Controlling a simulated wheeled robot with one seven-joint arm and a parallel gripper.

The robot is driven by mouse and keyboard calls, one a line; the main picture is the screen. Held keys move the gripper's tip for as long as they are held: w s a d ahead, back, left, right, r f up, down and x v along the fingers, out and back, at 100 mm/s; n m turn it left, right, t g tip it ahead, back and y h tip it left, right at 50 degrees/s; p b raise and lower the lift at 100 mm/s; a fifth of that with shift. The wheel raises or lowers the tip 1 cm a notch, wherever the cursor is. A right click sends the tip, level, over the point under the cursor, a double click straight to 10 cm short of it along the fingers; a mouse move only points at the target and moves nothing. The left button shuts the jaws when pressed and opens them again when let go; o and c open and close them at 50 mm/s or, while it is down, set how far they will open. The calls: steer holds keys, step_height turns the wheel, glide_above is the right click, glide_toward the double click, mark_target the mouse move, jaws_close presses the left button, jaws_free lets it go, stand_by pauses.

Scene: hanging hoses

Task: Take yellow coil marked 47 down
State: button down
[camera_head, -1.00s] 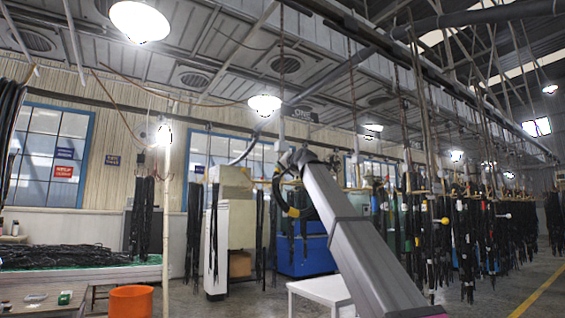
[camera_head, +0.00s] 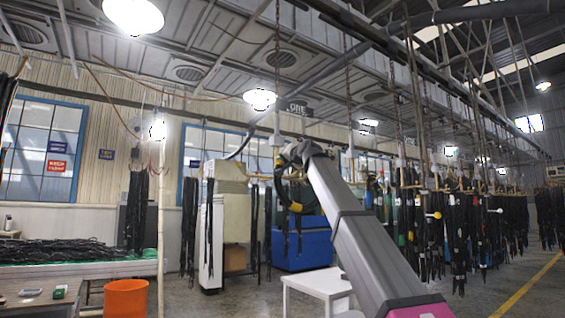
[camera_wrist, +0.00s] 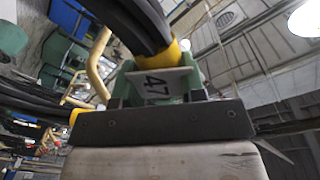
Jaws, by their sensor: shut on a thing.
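The coil is a black hose with yellow bands (camera_wrist: 172,52) and a pale tag marked 47 (camera_wrist: 160,84). My gripper (camera_wrist: 160,88) has green fingers on either side of the tag and is shut on the coil there. In the head view the coil's black loop with a yellow part (camera_head: 296,207) hangs at the end of my arm. A tan bent hook (camera_wrist: 98,65) shows left of the coil in the wrist view. Whether the coil still touches a hook is not clear.
A white table (camera_head: 318,284) stands below the coil, with a blue cabinet (camera_head: 302,245) behind it. Many black hoses (camera_head: 455,225) hang close on the right. An orange bin (camera_head: 126,298) is on the floor at left. Open floor lies at the right.

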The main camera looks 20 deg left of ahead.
steer(key=v, duration=1.6)
steer(key=shift+w+d, duration=0.3)
steer(key=shift+d, duration=0.15)
stand_by(0.6)
steer(key=shift+r, duration=0.15)
steer(key=shift+d, duration=0.1)
stand_by(0.4)
